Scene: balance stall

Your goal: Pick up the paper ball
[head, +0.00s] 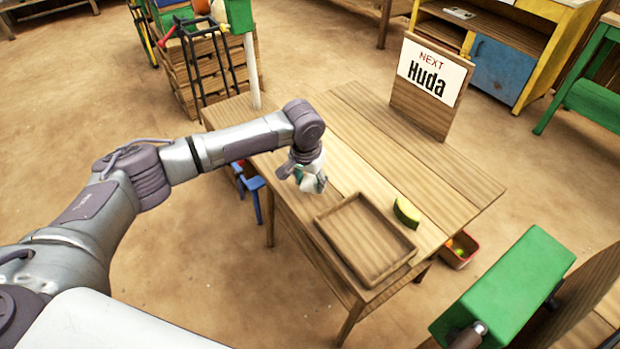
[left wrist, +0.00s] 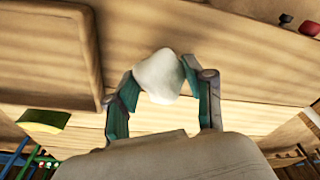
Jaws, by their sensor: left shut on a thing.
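The paper ball (left wrist: 158,76) is a white, crumpled lump. It sits between the two teal finger pads of my left gripper (left wrist: 156,92) in the left wrist view, with a pad touching each side. In the head view my left gripper (head: 312,181) is over the left edge of the wooden table (head: 345,140), left of the wooden tray. There the ball shows only as a small pale patch, mostly hidden by the fingers. I cannot tell from these views how high it is above the table. My right gripper is not in view.
An empty wooden tray (head: 335,253) lies on the table's near part. A green, melon-like wedge (head: 407,213) lies right of it. A sign reading "NEXT Huda" (head: 431,75) stands at the back right. The table's middle is clear. A green block (head: 505,288) is at the lower right.

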